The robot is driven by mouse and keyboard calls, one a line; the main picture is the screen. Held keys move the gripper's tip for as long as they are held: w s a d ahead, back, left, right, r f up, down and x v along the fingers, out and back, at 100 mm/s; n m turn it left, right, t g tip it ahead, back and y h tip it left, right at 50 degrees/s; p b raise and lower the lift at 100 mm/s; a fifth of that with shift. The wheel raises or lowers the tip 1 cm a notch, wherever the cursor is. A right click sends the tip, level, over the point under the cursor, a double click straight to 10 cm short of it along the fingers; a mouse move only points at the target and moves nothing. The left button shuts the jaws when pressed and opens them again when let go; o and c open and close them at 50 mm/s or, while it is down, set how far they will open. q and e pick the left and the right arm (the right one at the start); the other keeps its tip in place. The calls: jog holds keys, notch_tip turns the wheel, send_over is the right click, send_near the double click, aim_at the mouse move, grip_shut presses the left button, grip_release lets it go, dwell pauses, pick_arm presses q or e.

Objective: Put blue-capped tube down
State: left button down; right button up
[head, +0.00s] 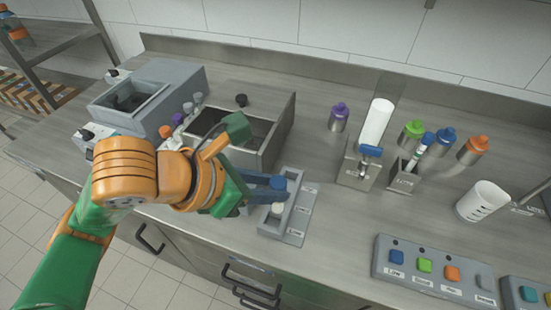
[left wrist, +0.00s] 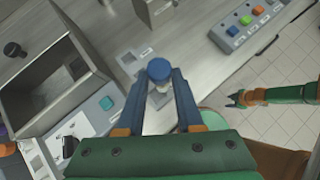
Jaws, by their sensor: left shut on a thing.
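My left gripper (head: 268,190) is shut on the blue-capped tube (head: 279,184), just below its cap. The tube is roughly upright over the small grey rack with labelled slots (head: 296,225). Its pale lower part shows under the cap; I cannot tell whether it rests in a slot. In the left wrist view, the blue cap (left wrist: 159,69) sits between the two blue fingertips of the left gripper (left wrist: 161,86). My right gripper (left wrist: 236,99) shows small at the right of that view; its jaws are too small to judge.
An open grey basin (head: 278,135) stands behind the left arm. Behind and right of the rack are a metal dispenser (head: 358,170), several capped bottles and a white cup (head: 482,201). A button panel (head: 436,272) lies at the front right. Counter between rack and panel is clear.

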pick_arm(q)
jog(key=w+f, duration=0.4)
jog(key=w+d+f, duration=0.1)
jog(key=w+f, duration=0.1)
jog(key=shift+w+f, duration=0.15)
jog(key=shift+w, duration=0.25)
notch_tip(320, 180, down, 4)
jog(key=shift+w+r+p, duration=0.15)
jog(key=shift+r+p, duration=0.1)
jog(key=shift+p, duration=0.15)
pick_arm(e)
jog(key=shift+w+r, duration=0.35)
jog(key=shift+r, duration=0.45)
pick_arm(q)
jog(key=shift+f, duration=0.15)
pick_arm(e)
jog(key=shift+f, duration=0.1)
pick_arm(q)
jog(key=shift+f+b, duration=0.15)
jog(key=shift+b, duration=0.2)
jog(key=c, duration=0.6)
grip_release()
jog(key=shift+o, duration=0.2)
pick_arm(e)
jog(key=shift+f, duration=0.1)
pick_arm(q)
jog(key=shift+r, duration=0.2)
